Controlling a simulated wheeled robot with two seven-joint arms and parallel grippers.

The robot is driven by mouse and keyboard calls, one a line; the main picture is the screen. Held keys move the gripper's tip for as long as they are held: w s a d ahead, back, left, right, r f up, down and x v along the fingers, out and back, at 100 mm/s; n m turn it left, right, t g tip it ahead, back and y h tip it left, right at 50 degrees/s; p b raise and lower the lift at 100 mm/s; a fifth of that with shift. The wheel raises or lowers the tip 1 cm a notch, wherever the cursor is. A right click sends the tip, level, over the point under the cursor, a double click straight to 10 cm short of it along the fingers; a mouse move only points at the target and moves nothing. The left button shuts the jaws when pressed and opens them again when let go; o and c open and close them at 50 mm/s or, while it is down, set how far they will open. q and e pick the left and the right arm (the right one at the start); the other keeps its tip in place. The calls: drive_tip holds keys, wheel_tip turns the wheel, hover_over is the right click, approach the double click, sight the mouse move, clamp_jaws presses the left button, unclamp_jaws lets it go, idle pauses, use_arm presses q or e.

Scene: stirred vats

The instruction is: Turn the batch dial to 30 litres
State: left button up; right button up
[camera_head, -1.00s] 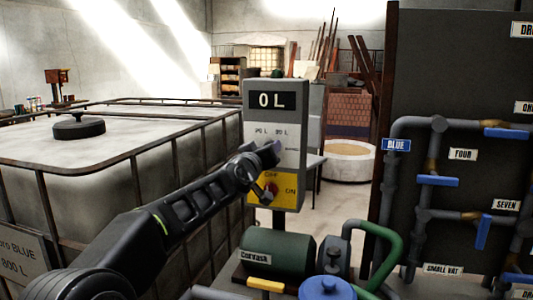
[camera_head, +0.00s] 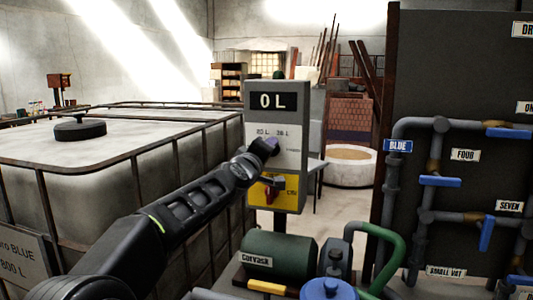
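The control box (camera_head: 287,108) is a grey panel on a post in the middle of the view. Its display (camera_head: 272,101) reads "0 L". Below are small litre markings, too blurred to read surely. My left gripper (camera_head: 268,147) is at the panel's middle, over the place of the batch dial, which it mostly hides. A small purplish part shows at the gripper's tip; I cannot tell whether the fingers are closed on it. My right gripper is out of view.
A large caged tank (camera_head: 110,150) stands at left. A green pump (camera_head: 278,254) and a blue-topped part (camera_head: 328,289) are below the box. A dark board (camera_head: 450,80) with pipes and blue valve handles stands at right. Open floor shows between box and board.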

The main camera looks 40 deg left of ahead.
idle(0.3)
use_arm(q)
drive_tip(key=o, duration=1.4)
drive_tip(key=shift+s, duration=0.1)
drive_tip(key=v, duration=0.7)
drive_tip(key=shift+s+d, duration=0.15)
drive_tip(key=shift+s, duration=0.15)
